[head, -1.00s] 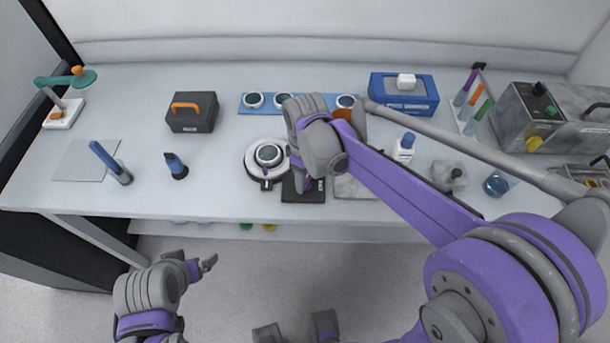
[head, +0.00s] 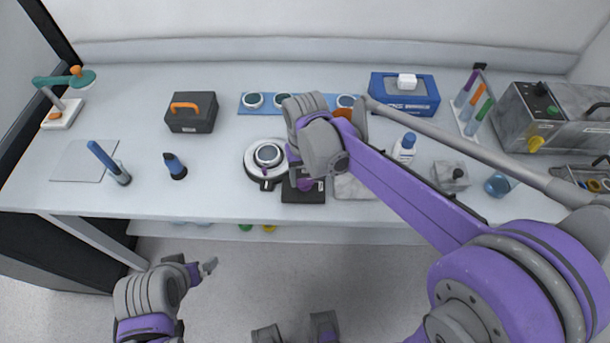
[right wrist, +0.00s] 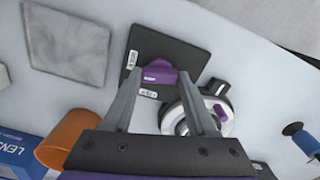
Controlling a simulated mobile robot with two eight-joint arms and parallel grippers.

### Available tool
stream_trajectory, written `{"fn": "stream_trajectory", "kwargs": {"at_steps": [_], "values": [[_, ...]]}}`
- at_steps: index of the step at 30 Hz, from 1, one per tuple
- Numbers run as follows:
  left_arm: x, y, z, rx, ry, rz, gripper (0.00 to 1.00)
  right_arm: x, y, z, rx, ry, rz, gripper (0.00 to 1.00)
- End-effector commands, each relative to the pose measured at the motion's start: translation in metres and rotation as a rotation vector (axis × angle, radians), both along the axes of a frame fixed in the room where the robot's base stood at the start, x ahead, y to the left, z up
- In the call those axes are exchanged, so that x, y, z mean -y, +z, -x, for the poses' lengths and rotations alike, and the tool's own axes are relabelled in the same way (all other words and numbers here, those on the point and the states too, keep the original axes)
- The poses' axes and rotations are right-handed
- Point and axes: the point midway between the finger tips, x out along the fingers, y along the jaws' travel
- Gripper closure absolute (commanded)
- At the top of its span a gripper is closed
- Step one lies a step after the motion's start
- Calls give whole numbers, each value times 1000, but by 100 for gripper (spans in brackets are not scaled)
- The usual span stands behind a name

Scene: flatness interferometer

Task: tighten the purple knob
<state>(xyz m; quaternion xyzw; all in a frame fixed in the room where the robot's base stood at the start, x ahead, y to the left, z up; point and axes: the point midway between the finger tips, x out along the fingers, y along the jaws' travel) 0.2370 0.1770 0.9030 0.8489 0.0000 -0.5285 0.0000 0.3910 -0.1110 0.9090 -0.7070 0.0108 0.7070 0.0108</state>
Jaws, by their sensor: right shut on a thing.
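A purple knob (right wrist: 160,74) stands on a black plate (right wrist: 192,52) with small white labels. My right gripper (right wrist: 161,78) has its fingertips on either side of this knob and is shut on it. In the head view the purple knob (head: 308,185) shows on the black plate (head: 305,196) below my right gripper (head: 298,180), whose wrist hides part of the plate. A smaller purple part (right wrist: 220,112) is on the round white-and-black device next to the plate. My left gripper (head: 208,267) is in front of the bench, away from everything; its jaw opening is unclear.
The round device (head: 251,162) stands left of the plate, a grey slab (head: 355,188) to its right. Behind are an orange cylinder (right wrist: 68,138) and a blue box (head: 405,104). A white bottle (head: 404,148) stands near my right forearm.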

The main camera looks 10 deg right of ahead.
Motion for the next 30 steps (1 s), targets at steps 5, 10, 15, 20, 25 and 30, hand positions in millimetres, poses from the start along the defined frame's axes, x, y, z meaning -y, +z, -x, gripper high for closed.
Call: {"fn": "stream_trajectory", "kwargs": {"at_steps": [5, 10, 15, 20, 25, 30], "values": [[0, -1, 0, 0, 0, 0, 0, 0, 0, 0, 1, -108, 0, 98], [0, -1, 0, 0, 0, 0, 0, 0, 0, 0, 1, -174, 0, 98], [0, -1, 0, -1, 0, 0, 0, 0, 0, 0, 1, -208, 0, 98], [0, -1, 0, -1, 0, 0, 0, 0, 1, 0, 1, -219, 0, 98], [0, -1, 0, -1, 0, 0, 0, 0, 1, 0, 1, -219, 0, 98], [0, -1, 0, -1, 0, 0, 0, 0, 1, 0, 1, -219, 0, 37]]}}
